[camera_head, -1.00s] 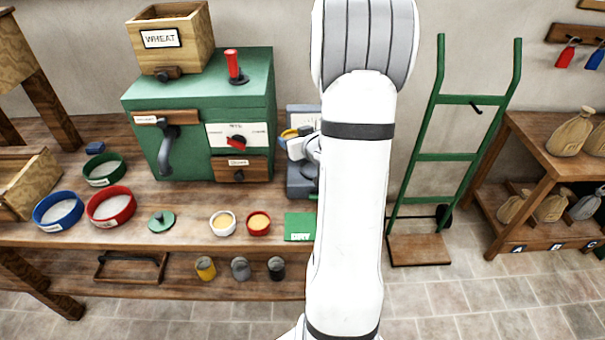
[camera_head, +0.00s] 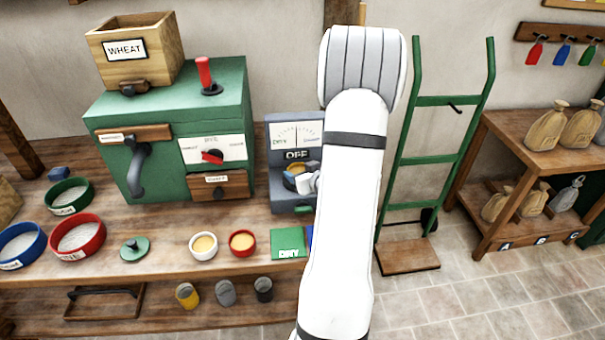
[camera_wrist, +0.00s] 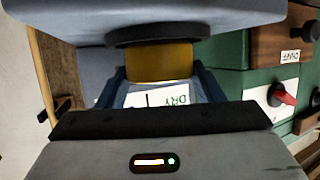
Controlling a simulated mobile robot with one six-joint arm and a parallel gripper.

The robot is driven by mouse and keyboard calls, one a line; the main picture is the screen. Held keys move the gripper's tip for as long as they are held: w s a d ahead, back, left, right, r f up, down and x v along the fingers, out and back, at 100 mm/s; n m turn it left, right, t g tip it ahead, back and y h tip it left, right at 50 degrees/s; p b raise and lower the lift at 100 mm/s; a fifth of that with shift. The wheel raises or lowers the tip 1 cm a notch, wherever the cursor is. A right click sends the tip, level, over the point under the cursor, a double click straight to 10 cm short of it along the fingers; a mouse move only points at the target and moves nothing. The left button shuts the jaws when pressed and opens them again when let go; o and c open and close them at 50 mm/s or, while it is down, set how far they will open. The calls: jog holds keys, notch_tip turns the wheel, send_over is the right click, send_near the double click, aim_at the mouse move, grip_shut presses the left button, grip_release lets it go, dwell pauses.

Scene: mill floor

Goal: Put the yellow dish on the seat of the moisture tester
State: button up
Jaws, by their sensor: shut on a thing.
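The moisture tester (camera_head: 274,133) is a blue-grey device on the bench, with a dial and an OFF sign. The yellow dish (camera_head: 294,170) is in front of its face, low over its base. My gripper (camera_head: 297,179) is shut on the dish, partly hidden by my arm. The wrist view appears upside down: the yellow dish (camera_wrist: 158,64) sits between my blue fingers, against or very near the dark round seat (camera_wrist: 158,35). I cannot tell whether they touch. The tester's DRY face (camera_wrist: 165,97) shows behind.
The green mill (camera_head: 180,115) stands left of the tester. A white bowl (camera_head: 203,246), a small red bowl (camera_head: 242,243) and a green DRY card (camera_head: 288,244) lie in front. A green hand truck (camera_head: 440,100) stands right.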

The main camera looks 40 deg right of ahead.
jog(key=shift+f, duration=0.3)
jog(key=shift+f, duration=0.2)
jog(key=o, duration=1.1)
jog(key=shift+r, duration=0.15)
jog(key=shift+r, duration=0.15)
jog(key=v, duration=1.1)
jog(key=shift+s, duration=0.4)
